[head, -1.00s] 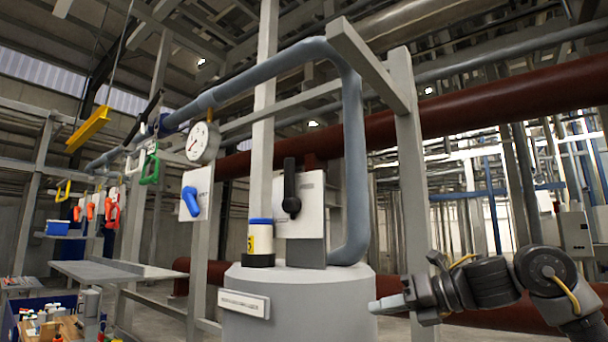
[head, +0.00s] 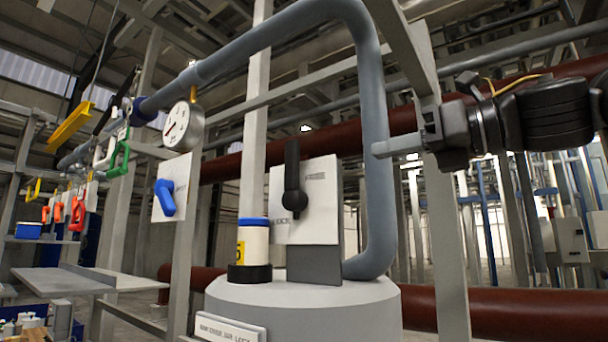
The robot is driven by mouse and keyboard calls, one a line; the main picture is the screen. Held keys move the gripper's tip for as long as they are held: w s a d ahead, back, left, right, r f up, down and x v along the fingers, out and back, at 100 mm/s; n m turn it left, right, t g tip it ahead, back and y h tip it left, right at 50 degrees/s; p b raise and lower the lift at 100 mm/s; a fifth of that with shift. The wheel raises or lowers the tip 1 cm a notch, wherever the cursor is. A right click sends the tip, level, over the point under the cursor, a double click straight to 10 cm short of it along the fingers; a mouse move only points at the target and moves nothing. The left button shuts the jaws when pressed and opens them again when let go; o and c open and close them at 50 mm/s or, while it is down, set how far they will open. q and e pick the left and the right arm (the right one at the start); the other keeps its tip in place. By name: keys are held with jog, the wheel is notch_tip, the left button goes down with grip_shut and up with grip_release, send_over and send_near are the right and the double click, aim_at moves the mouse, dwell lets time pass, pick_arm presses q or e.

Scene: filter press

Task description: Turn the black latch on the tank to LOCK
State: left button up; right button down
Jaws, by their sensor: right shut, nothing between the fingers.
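The black latch (head: 294,180) is a handle on a white plate (head: 318,200) that stands on top of the grey tank (head: 310,310). Its handle points straight up from a round hub. The lettering on the plate is too small to read surely. My right gripper (head: 378,150) is shut and empty, to the right of the plate and a little higher than the hub, its tip pointing left. In the picture the tip overlaps the grey pipe; it is apart from the latch. My left gripper is not in view.
A grey-blue pipe (head: 376,110) bends down between the plate and my right gripper. A white jar with a blue lid (head: 254,242) stands on the tank, left of the plate. A blue handle (head: 165,197) and a gauge (head: 184,127) are further left.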

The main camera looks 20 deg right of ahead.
jog(key=p, duration=0.4)
send_near(298, 161)
jog(key=x, duration=0.3)
jog(key=shift+p+x, duration=0.9)
jog(key=shift+x, duration=0.25)
jog(key=shift+w+a+p, duration=0.3)
jog(key=shift+w+a, duration=0.05)
jog(key=shift+w, duration=0.4)
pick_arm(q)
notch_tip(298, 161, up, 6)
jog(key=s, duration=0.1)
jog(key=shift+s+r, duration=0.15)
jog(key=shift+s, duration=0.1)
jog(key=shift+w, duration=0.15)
pick_arm(e)
jog(key=shift+s, duration=0.15)
